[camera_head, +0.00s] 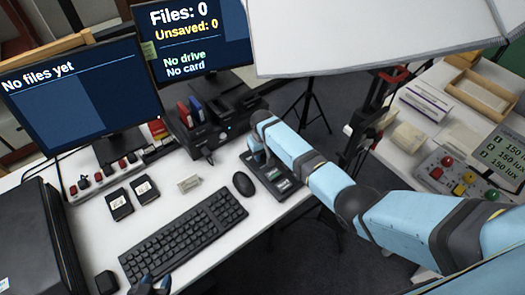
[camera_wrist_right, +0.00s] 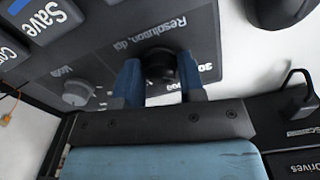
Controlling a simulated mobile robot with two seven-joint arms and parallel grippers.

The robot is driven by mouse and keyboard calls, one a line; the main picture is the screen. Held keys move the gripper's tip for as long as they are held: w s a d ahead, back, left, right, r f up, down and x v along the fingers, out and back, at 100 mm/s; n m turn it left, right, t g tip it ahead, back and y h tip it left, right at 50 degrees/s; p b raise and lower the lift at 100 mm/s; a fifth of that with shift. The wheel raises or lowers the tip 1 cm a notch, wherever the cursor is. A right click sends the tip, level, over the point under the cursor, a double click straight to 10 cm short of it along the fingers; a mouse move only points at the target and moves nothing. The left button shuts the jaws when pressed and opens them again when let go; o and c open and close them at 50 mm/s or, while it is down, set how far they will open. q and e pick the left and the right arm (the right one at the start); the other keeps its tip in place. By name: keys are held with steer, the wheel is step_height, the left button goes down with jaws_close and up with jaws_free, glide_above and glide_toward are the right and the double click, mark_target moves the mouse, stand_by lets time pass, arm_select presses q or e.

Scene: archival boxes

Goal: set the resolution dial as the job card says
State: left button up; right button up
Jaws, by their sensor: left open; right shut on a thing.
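The control panel (camera_head: 275,179) lies on the white desk right of the mouse. Its resolution dial (camera_wrist_right: 160,66) is a black knob under the label "Resolution, dpi" in the right wrist view. My right gripper (camera_wrist_right: 158,80) is shut on this dial, with a blue finger on each side. Its setting cannot be read, as the fingers and wrist cover much of the scale. In the head view my right gripper (camera_head: 260,156) reaches down onto the panel. My left gripper (camera_head: 151,285) is open and empty at the bottom edge, near the keyboard. I cannot identify the job card for certain.
A second grey knob (camera_wrist_right: 77,93) and a "Save" key (camera_wrist_right: 45,20) are on the panel. A keyboard (camera_head: 183,232), a mouse (camera_head: 243,184) and two dark labelled cases (camera_head: 132,197) lie on the desk. Monitors (camera_head: 82,92) stand behind. A lux display (camera_head: 503,156) is at right.

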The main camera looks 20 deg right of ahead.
steer(key=m+p, duration=0.2)
steer(key=m, duration=0.2)
steer(key=shift+r+m+p, duration=0.15)
steer(key=shift+m+p, duration=0.15)
steer(key=m+p, duration=0.1)
steer(key=m, duration=0.2)
steer(key=shift+m, duration=0.4)
steer(key=m+p, duration=0.1)
steer(key=m, duration=0.8)
steer(key=shift+m, duration=2)
steer(key=o, duration=0.9)
